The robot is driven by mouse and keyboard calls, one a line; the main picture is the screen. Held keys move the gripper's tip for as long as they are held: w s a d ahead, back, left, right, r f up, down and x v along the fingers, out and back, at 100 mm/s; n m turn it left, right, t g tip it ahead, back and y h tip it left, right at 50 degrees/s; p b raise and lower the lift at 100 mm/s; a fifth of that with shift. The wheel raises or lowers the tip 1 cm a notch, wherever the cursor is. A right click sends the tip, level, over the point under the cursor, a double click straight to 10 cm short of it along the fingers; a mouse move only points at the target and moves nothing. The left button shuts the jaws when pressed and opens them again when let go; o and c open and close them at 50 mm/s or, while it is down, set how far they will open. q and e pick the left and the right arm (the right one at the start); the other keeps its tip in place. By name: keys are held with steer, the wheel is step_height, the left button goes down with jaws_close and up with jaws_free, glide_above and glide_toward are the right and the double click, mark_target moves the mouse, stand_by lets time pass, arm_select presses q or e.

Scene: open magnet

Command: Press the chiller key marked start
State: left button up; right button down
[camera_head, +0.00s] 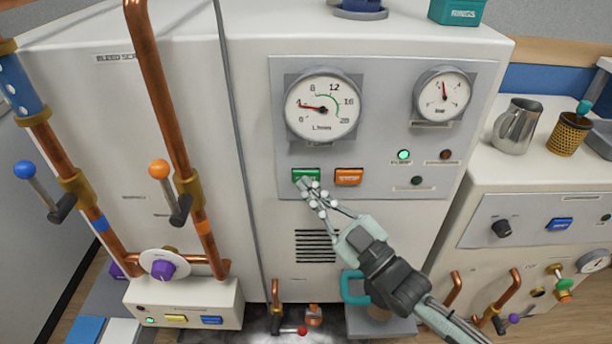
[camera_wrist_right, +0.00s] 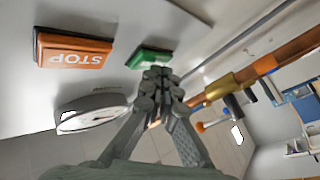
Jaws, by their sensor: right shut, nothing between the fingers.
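The green key (camera_head: 304,173) sits on the chiller's grey panel (camera_head: 380,180), left of the orange key (camera_head: 349,177). In the wrist view the orange key (camera_wrist_right: 72,50) reads STOP upside down, and the green key (camera_wrist_right: 150,56) is beside it. The green key's marking is partly covered by the fingertips and not readable. My right gripper (camera_head: 308,187) is shut and empty, its fingertips at the lower edge of the green key; it also shows in the wrist view (camera_wrist_right: 157,78). I cannot tell whether the tips touch the key. My left gripper is not in view.
Above the keys are a large flow gauge (camera_head: 322,104) and a smaller gauge (camera_head: 442,94). A green lamp (camera_head: 404,155) is lit beside a dark red one (camera_head: 446,155). Copper pipes (camera_head: 165,90) with coloured valve levers stand at left. A metal jug (camera_head: 517,126) stands at right.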

steer(key=shift+s, duration=0.55)
steer(key=s+p, duration=0.2)
steer(key=s, duration=0.3)
steer(key=shift+p, duration=0.3)
stand_by(0.7)
